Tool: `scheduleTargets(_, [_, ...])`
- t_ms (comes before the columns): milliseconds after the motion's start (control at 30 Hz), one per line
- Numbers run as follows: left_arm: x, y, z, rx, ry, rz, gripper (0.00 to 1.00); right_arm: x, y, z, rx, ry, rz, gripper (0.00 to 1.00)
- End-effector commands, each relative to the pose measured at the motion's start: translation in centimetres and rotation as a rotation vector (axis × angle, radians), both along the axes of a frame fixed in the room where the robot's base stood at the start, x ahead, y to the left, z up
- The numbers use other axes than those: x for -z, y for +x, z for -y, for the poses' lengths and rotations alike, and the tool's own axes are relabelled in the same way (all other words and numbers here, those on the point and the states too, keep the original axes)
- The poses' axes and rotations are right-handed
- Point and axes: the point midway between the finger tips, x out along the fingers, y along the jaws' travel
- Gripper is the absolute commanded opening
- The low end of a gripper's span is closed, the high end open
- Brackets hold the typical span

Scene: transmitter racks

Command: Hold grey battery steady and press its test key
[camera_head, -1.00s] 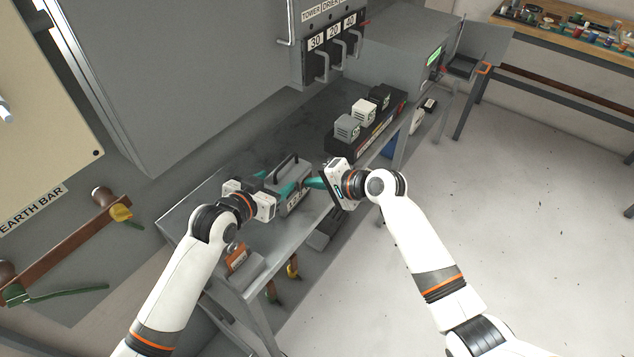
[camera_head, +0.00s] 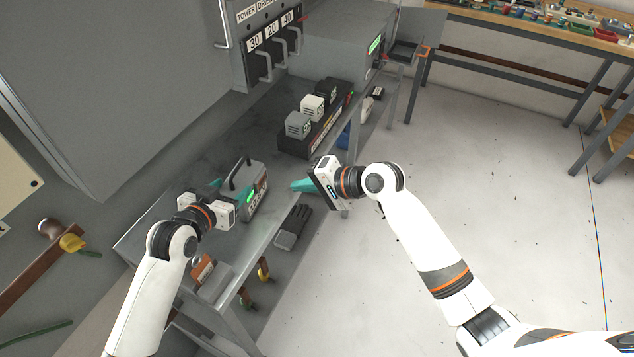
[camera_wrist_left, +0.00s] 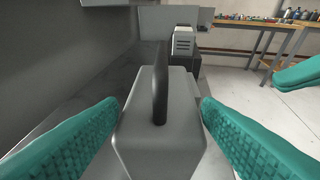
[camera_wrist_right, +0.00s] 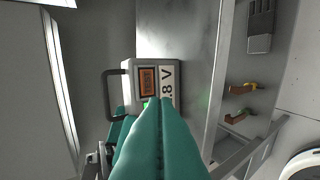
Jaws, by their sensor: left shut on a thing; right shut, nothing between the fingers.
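The grey battery (camera_head: 240,178), a box with a black carry handle on top, stands upright on the bench. Its front face carries a lit green patch (camera_head: 251,195), an orange panel (camera_wrist_right: 148,79) and a white label ending in "8 V" (camera_wrist_right: 168,84). My left gripper (camera_head: 230,197) is shut on the battery from its near end; in the left wrist view its teal fingers flank the body. My right gripper (camera_head: 293,186) is shut and empty, apart from the battery, in front of its face. In the right wrist view its fingers cover part of that face.
A black rack (camera_head: 318,132) with grey, white and black blocks stands farther along the bench. Switch handles labelled 30, 20 and 40 (camera_head: 275,62) hang on the cabinet. Black gloves (camera_head: 292,228) lie below the bench's front edge. The floor to the right is clear.

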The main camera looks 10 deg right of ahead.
Motion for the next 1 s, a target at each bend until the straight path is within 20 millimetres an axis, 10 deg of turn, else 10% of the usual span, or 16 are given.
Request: scheduleTargets(1000, [0.4,-0.1,0.0,0.001,0.004,-0.009,0.04,-2.1,-2.0,3.0,0.001,-0.001,-0.001,0.00])
